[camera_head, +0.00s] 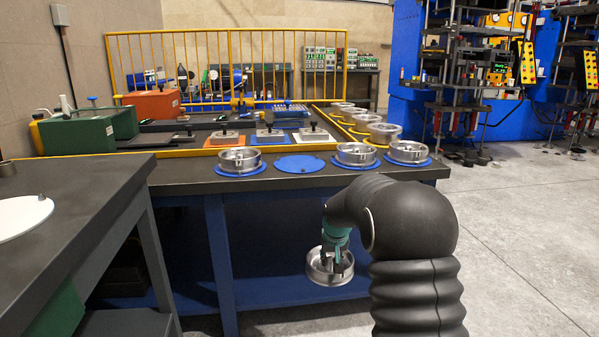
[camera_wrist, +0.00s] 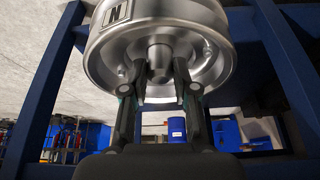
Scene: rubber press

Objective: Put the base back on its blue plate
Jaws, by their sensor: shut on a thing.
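The base is a round silver metal dish with a central post; it hangs in my gripper in the head view (camera_head: 322,277). In the wrist view the base (camera_wrist: 107,55) fills the top, marked with an "N". My gripper (camera_wrist: 160,90) is shut on its central post, seen in the head view (camera_head: 337,262) in front of the table and below its top. An empty blue plate (camera_head: 300,164) lies on the table near its front edge, between plates that carry similar bases.
Similar bases stand left (camera_head: 239,160) and right (camera_head: 356,154) of the empty plate. The dark table (camera_head: 190,180) has a front edge above my gripper. Another dark table (camera_head: 90,190) stands at left. Blue presses (camera_head: 400,90) stand at the back right.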

